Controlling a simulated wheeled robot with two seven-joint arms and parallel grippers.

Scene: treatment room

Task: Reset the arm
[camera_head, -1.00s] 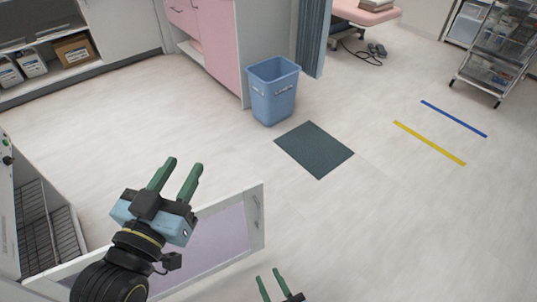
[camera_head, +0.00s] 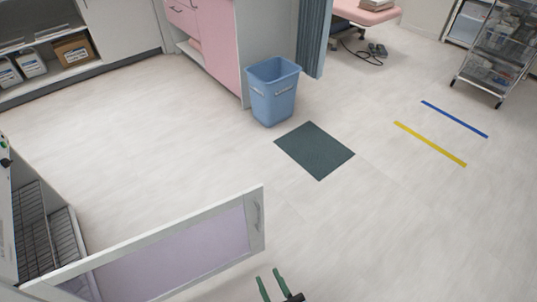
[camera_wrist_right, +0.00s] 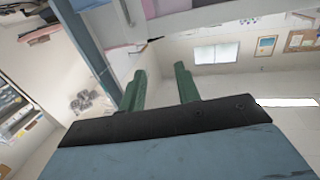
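My right gripper (camera_head: 269,274) shows at the bottom edge of the head view, with its two green fingers apart and nothing between them. In the right wrist view the same gripper (camera_wrist_right: 160,72) has its fingers spread and empty. My left gripper is out of view. Most of the right arm is hidden below the picture.
An appliance with wire racks (camera_head: 48,235) stands at the left, its door (camera_head: 257,222) open across the lower left, close to my right gripper. A blue bin (camera_head: 273,95), a dark mat (camera_head: 315,150) and a metal cart (camera_head: 490,60) stand farther off. The middle floor is clear.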

